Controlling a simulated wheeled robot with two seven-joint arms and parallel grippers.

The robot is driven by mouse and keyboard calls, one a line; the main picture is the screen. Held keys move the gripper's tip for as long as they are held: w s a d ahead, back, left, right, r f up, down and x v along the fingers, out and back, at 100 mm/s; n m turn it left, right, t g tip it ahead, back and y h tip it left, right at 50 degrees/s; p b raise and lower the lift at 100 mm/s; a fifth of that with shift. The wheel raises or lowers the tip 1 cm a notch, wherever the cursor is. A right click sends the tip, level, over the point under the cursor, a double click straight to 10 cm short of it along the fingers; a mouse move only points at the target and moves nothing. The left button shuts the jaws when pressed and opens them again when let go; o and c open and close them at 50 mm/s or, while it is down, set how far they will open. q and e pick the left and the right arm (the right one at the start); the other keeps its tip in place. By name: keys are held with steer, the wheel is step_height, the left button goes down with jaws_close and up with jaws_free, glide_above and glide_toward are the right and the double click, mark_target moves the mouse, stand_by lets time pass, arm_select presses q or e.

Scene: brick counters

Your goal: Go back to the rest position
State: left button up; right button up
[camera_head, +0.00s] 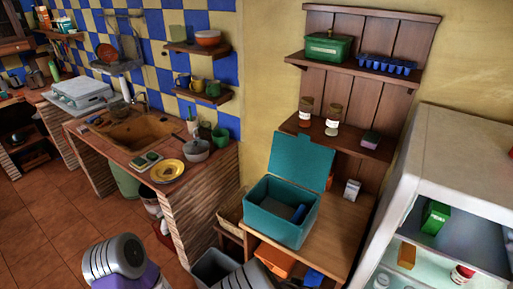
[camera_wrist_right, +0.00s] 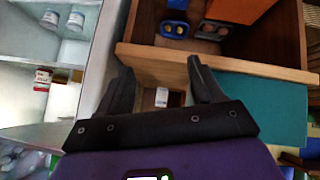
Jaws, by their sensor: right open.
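My right gripper (camera_wrist_right: 160,75) shows in the right wrist view with its two black fingers spread apart and nothing held between them. Past the fingers, a small white box (camera_wrist_right: 161,97) shows in the gap. In the head view only grey-and-purple links of my arms show along the bottom edge; no fingers are visible there. My left gripper is not in either view.
An open teal box (camera_head: 280,222) stands on a wooden table (camera_head: 335,235). The open white fridge (camera_head: 440,185) is at the right. A dark bin (camera_head: 212,268) and an orange container (camera_head: 275,260) sit low. The brick counter (camera_head: 195,210) is left; floor (camera_head: 50,240) is clear.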

steer(key=s+a+f+n+g+y+b, duration=0.1)
steer(key=s+f+g+y+b, duration=0.4)
steer(key=s+f, duration=1)
steer(key=shift+s+a+f+g+y+b, duration=0.1)
steer(key=shift+a+f+y+b, duration=0.1)
steer(key=shift+a+f+y, duration=0.45)
steer(key=shift+s+a+f+g+y+b, duration=0.15)
steer(key=shift+a+f+y+b, duration=0.1)
steer(key=shift+a+y, duration=0.7)
steer(key=shift+s+a+f+g+y+b, duration=0.15)
steer(key=shift+a+f+y, duration=0.3)
steer(key=shift+a+y, duration=0.35)
steer(key=shift+w, duration=0.1)
steer(key=c, duration=0.4)
steer(key=shift+c, duration=0.2)
